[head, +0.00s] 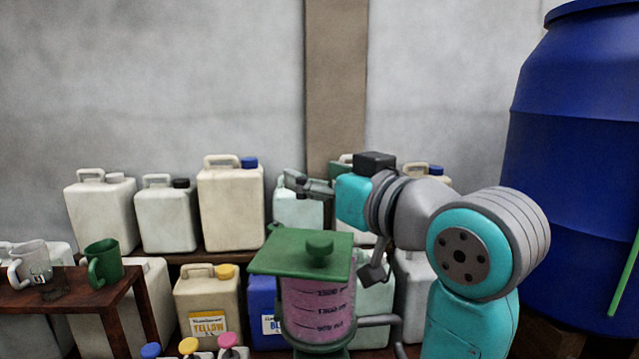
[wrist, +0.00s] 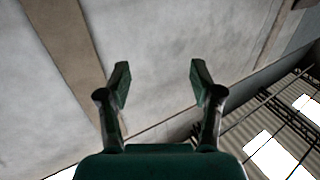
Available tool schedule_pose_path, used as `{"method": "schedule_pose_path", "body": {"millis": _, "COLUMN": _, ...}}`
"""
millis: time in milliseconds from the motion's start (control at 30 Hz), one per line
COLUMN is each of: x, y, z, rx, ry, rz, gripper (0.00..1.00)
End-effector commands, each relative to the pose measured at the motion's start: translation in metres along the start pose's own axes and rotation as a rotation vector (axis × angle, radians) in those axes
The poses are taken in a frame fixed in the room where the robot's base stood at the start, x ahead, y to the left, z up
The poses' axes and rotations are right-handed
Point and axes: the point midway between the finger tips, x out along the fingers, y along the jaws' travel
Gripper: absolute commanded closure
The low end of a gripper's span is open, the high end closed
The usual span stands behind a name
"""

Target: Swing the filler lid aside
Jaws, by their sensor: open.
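The green filler lid (head: 290,254) with a round knob (head: 319,246) lies over the top of the vat (head: 318,305). The vat is a see-through cylinder with dark marks and pinkish contents. My gripper (head: 290,182) is above and behind the lid in the head view, apart from it and pointing left. In the wrist view my gripper (wrist: 158,85) is open, with nothing between its fingers. The lid and vat are not in the wrist view.
Several jerrycans, one cream with a blue cap (head: 231,205), line the shelf behind. A small table (head: 100,300) at left holds a green mug (head: 104,262) and a pale mug (head: 32,262). A large blue barrel (head: 575,160) stands at right. The space above the lid is clear.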

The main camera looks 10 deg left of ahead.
Motion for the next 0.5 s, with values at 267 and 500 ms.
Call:
{"method": "schedule_pose_path", "body": {"millis": 267, "x": -0.003, "y": 0.007, "z": 0.006, "rx": 0.057, "ry": -0.007, "rz": -0.007, "gripper": 0.80}}
{"method": "schedule_pose_path", "body": {"millis": 500, "x": -0.029, "y": 0.044, "z": 0.042, "rx": 0.487, "ry": -0.053, "rz": -0.064, "gripper": 1.00}}
